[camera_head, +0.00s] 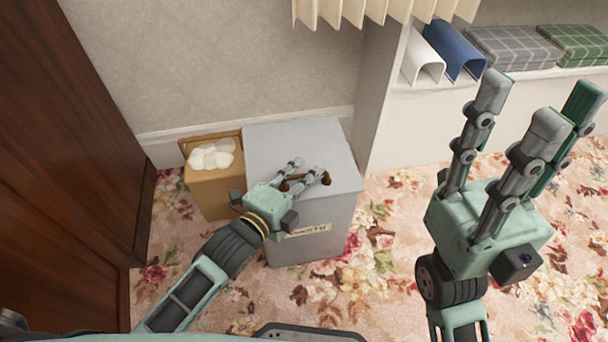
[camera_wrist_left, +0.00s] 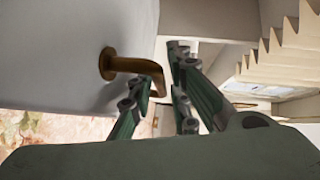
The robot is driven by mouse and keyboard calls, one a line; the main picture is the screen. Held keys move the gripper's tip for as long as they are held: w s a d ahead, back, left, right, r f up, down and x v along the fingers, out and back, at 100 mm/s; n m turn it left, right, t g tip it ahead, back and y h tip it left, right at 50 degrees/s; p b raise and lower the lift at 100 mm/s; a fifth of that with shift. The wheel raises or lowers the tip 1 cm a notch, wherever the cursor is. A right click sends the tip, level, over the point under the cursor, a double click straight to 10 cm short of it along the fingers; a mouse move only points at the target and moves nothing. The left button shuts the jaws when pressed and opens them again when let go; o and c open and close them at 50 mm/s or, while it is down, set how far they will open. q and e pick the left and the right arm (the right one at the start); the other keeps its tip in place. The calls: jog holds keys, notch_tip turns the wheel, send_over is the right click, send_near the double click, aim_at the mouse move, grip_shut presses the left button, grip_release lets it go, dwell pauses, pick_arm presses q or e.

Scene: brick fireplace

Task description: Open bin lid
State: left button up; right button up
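The grey bin (camera_head: 306,248) stands on the carpet against the wall, with a label on its front. Its flat lid (camera_head: 285,143) is closed. A bronze handle (camera_head: 326,179) sits on the lid; it also shows large in the left wrist view (camera_wrist_left: 128,64). My left gripper (camera_head: 308,169) is over the lid at the handle. In the left wrist view its fingers (camera_wrist_left: 160,85) are apart, with the handle's bent end between them; contact is unclear. The gripper partly hides the handle in the head view. My right gripper (camera_head: 538,103) is open and empty, raised right of the bin.
A brown box (camera_head: 213,192) holding white items (camera_head: 211,154) stands directly left of the bin. A dark wooden cabinet (camera_head: 75,150) is at the left. A white shelf unit (camera_head: 381,110) with folded textiles (camera_head: 512,47) stands at the right. Flowered carpet (camera_head: 385,280) is clear in front.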

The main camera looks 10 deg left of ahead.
pick_arm(q)
grip_shut()
jog(key=shift+r+p, duration=0.2)
jog(key=shift+p, duration=0.2)
